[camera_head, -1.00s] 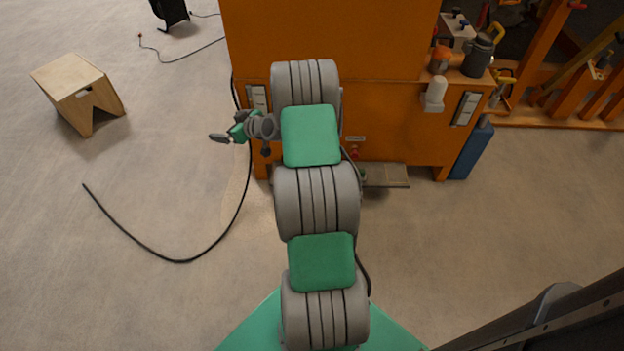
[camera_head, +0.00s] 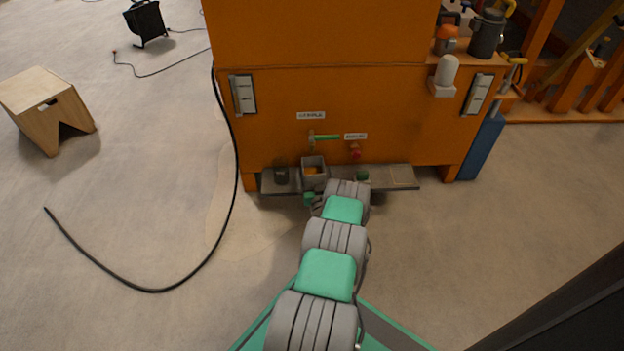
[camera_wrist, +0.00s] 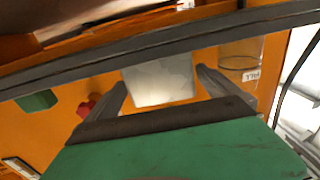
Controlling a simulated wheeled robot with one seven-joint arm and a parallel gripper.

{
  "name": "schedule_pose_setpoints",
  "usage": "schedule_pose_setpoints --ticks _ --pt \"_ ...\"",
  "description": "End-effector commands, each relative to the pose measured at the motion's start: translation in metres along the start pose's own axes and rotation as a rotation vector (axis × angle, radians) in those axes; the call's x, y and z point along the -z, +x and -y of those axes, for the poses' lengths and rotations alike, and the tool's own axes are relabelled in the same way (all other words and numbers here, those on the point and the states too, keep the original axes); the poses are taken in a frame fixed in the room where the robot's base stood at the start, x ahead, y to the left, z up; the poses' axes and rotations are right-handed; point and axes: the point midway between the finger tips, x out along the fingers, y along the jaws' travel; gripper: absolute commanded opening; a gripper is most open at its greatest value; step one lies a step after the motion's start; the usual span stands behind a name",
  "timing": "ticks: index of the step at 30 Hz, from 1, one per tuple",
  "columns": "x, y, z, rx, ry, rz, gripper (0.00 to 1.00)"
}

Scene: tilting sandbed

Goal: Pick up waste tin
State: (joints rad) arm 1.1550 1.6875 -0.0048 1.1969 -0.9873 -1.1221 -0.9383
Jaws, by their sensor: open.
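A square grey open tin (camera_head: 313,176) with something orange inside stands on a low shelf at the foot of the orange cabinet. I take it for the waste tin, though I can read no label on it. In the wrist view a pale grey square face (camera_wrist: 160,82), likely this tin, shows between the fingers of my gripper (camera_wrist: 161,77). The fingers are open, one on each side of it; I cannot tell whether they touch it. In the head view my arm partly hides the gripper, close in front of the shelf.
A dark round container (camera_head: 281,175) stands left of the tin on the grey shelf (camera_head: 402,176). A black cable (camera_head: 205,260) lies on the floor at left.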

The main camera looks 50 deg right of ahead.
Motion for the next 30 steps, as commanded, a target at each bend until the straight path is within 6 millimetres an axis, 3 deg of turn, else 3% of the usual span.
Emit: schedule_pose_setpoints --ticks 4,11,30 --pt "-0.003 0.018 0.002 0.003 0.0 0.001 1.0" --pt "-0.001 0.019 0.003 0.005 0.001 0.002 0.98" --pt "-0.001 0.018 0.004 0.006 0.001 0.003 0.46"
